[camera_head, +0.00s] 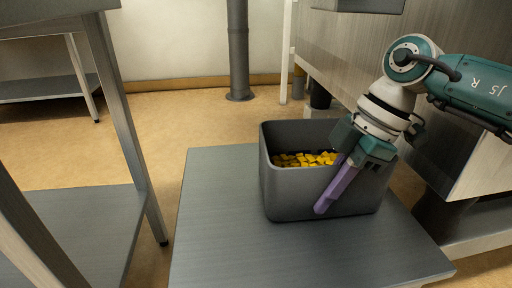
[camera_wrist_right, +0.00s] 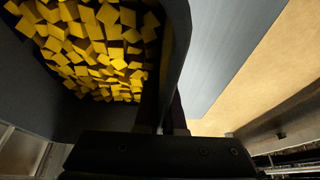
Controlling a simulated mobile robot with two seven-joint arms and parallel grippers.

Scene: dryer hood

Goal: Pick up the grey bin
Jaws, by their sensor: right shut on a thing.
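The grey bin (camera_head: 285,190) stands upright on a grey table and holds many yellow cubes (camera_head: 308,159). My right gripper (camera_head: 333,188) reaches down at the bin's near right side, with one purple finger outside the front wall and the other largely hidden inside. It is shut on the bin's wall. In the right wrist view, the bin's wall (camera_wrist_right: 180,40) passes between the fingers, and the yellow cubes (camera_wrist_right: 95,45) lie on the left. I cannot tell whether the bin's base touches the table. My left gripper is not in view.
The grey table (camera_head: 230,245) has bare room left of and in front of the bin. A metal-legged bench (camera_head: 80,225) stands at the left, with a floor gap between. A large cabinet (camera_head: 345,50) stands at the right. A dark pipe (camera_head: 238,50) rises at the back wall.

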